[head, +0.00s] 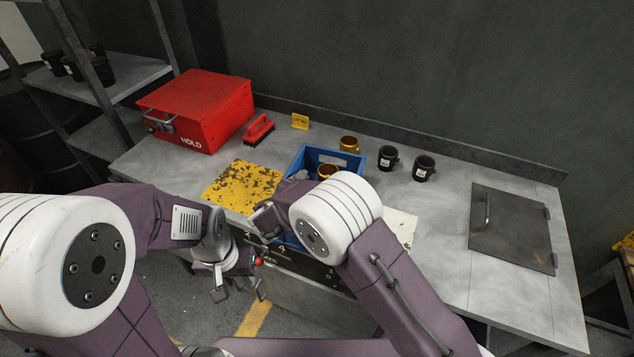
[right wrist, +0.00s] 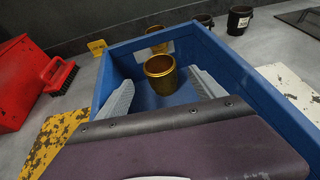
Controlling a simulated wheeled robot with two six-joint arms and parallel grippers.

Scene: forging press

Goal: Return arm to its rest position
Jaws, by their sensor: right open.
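My right gripper (right wrist: 160,80) is open inside the blue crate (right wrist: 232,62), its two grey fingers spread wide. A brass-coloured cup (right wrist: 160,68) stands in the crate between and just beyond the fingertips; the fingers do not appear to touch it. In the head view the cup (head: 327,170) shows partly above my right wrist, and the blue crate (head: 316,152) is half hidden by my right arm. My left gripper (head: 240,291) hangs in front of the bench, low and left, its fingers apart with nothing seen between them.
A red HOLD box (head: 205,108), red brush (head: 258,130) and yellow worn plate (head: 240,185) lie left of the crate. Behind it stands another brass cup (head: 349,144). Two black mugs (head: 388,158) stand right. A dark hatch (head: 512,230) lies at far right, with bare bench between.

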